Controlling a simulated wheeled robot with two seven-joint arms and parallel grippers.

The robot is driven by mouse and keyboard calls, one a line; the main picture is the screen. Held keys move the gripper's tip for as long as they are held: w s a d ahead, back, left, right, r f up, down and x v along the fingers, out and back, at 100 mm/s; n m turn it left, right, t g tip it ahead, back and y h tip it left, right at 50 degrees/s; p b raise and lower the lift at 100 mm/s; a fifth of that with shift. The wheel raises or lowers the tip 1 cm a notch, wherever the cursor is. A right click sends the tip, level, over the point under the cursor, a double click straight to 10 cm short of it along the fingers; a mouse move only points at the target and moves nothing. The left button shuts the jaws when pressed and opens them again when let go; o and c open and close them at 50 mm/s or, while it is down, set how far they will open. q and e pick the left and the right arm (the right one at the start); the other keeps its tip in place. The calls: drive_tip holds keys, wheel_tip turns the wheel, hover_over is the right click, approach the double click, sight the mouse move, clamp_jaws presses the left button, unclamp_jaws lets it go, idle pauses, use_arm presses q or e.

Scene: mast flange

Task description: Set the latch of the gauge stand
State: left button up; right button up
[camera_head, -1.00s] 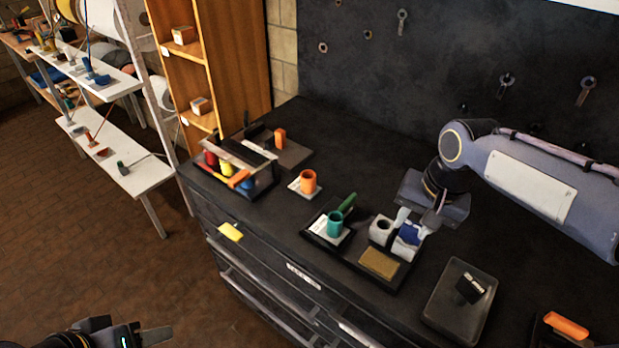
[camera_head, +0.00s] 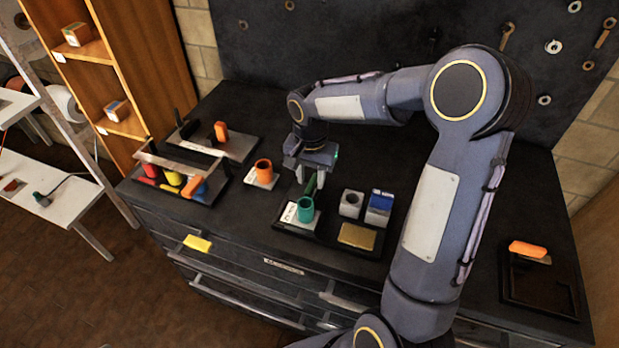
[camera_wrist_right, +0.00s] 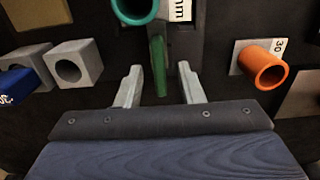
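A dark stand (camera_head: 290,238) on the bench carries a teal ring (camera_head: 305,208) beside a white label, and a green lever (camera_head: 311,184) behind the ring. I take the lever for the latch. The right wrist view shows the green lever (camera_wrist_right: 158,62) upright in the picture below the teal ring (camera_wrist_right: 133,8). My right gripper (camera_head: 309,172) is over the lever; in the wrist view its two fingers (camera_wrist_right: 160,86) are apart, one on each side of the lever with gaps. The lever is not clasped. My left gripper is out of view.
Beside the ring are a grey bored block (camera_head: 351,204), a blue-topped block (camera_head: 380,203) and a brass plate (camera_head: 357,236). An orange ring (camera_head: 263,171) stands to the left. A coloured-tool rack (camera_head: 178,180) is farther left, and a dark tray (camera_head: 541,287) is right.

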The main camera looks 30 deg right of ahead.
drive_tip(key=shift+f, duration=0.65)
clamp_jaws()
